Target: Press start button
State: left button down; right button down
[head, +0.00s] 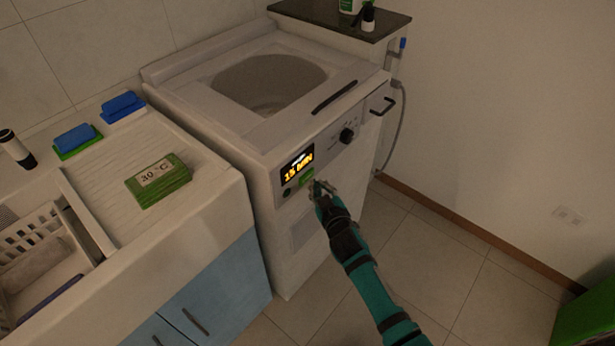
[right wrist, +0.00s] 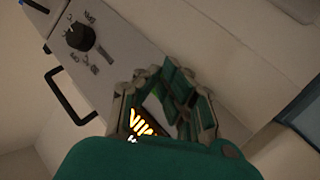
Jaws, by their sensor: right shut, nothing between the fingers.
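My left gripper is out of view.
A white counter with a sink stands at the left, holding a green box (head: 158,180) marked 30 °C and blue sponges (head: 123,106). A dark shelf (head: 335,14) with bottles is behind the machine. A black handle (head: 383,106) sticks out at its right.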

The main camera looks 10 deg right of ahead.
dwell(0.7)
jog(key=shift+w+a, duration=0.25)
jog(key=shift+w, duration=0.1)
jog(key=shift+w+a, duration=0.25)
jog(key=shift+w, duration=0.05)
dwell(0.6)
jog(key=shift+s, duration=0.1)
jog(key=shift+s+d, duration=0.5)
jog(key=shift+s, duration=0.05)
jog(key=shift+s+p, duration=0.1)
jog(key=shift+p, duration=0.2)
